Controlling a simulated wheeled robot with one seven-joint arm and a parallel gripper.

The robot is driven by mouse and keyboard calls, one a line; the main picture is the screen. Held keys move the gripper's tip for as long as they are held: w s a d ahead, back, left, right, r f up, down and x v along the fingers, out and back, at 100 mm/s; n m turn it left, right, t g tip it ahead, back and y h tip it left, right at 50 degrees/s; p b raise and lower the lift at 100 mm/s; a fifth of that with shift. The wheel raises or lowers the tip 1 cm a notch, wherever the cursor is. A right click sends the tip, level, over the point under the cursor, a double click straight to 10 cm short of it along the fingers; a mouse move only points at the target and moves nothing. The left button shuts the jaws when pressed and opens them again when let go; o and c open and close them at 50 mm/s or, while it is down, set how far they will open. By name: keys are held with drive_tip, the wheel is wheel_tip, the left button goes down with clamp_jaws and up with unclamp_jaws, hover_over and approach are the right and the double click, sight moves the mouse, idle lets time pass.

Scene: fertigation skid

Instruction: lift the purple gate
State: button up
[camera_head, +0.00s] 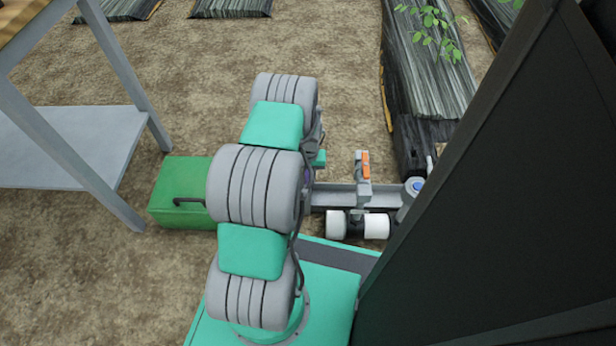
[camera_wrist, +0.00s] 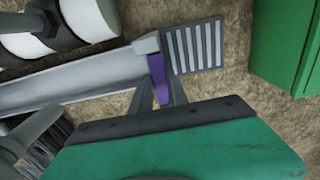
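The purple gate (camera_wrist: 157,78) shows in the wrist view as a narrow upright plate at the end of a grey channel (camera_wrist: 85,82), beside a slatted grate. My gripper (camera_wrist: 160,85) is close to it, with one finger on each side of the plate. A small gap shows beside the plate, so the fingers look open around it. In the head view only a sliver of purple (camera_head: 308,179) shows beside my arm, and my arm hides the gripper. The channel (camera_head: 335,197) runs right from there.
An orange-marked lever (camera_head: 365,166) stands over the channel. White cylinders (camera_head: 376,226) lie in front of it. A green box (camera_head: 180,190) is left of my arm, next to a grey table (camera_head: 80,140). A large dark panel (camera_head: 500,210) blocks the right side.

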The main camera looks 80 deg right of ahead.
clamp_jaws()
idle(0.9)
